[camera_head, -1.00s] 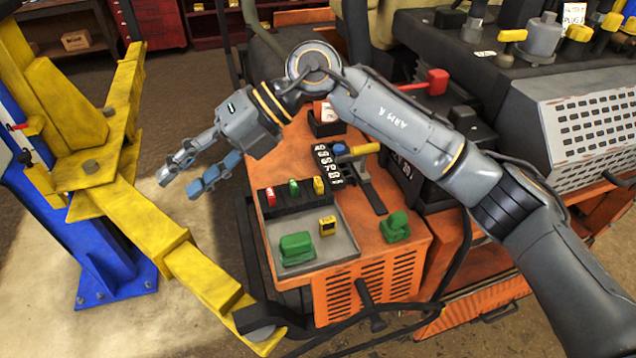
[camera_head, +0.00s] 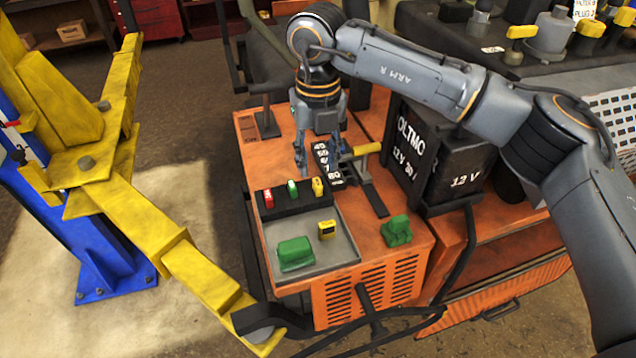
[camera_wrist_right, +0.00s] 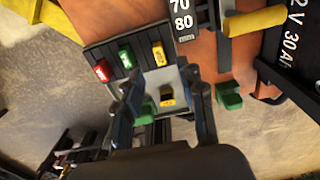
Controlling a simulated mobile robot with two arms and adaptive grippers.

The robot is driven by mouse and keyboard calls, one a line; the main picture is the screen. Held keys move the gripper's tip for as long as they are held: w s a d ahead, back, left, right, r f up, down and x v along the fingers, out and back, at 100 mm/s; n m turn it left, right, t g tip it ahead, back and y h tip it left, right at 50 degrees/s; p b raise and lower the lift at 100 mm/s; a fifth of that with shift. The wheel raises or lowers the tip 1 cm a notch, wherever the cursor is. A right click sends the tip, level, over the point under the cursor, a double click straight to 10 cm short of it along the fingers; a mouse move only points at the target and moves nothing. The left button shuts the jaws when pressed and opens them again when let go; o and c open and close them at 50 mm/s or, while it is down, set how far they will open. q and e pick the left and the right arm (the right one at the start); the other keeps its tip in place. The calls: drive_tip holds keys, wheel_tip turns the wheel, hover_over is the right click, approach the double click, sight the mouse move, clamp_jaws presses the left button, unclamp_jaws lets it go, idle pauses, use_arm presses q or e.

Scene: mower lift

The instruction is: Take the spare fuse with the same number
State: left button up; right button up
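A black fuse holder (camera_head: 285,205) on the orange machine carries a red fuse (camera_head: 268,198), a green fuse (camera_head: 292,189) and a yellow fuse (camera_head: 317,187). A loose yellow fuse (camera_head: 327,229) with a dark face lies in the grey tray (camera_head: 345,252) in front. Numbers on the fuses are too small to read. My right gripper (camera_head: 318,160) points down above the orange top, behind the fuse holder. In the wrist view, its fingers (camera_wrist_right: 160,88) are apart, with the loose yellow fuse (camera_wrist_right: 167,98) showing between them, lower down. My left gripper is out of view.
A green block (camera_head: 295,252) lies in the tray; another green piece (camera_head: 396,231) stands right of it. A lever with a yellow handle (camera_head: 366,149) and a black number strip (camera_head: 328,165) stand close to the gripper. A 12 V box (camera_head: 460,165) is at right.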

sight(319, 184)
wheel_tip(319, 184, down, 4)
drive_tip(key=p, duration=0.3)
drive_tip(key=shift+s+d+f, duration=0.1)
drive_tip(key=shift+s+f, duration=0.05)
drive_tip(key=shift+f, duration=0.6)
drive_tip(key=shift+c, duration=0.4)
clamp_jaws()
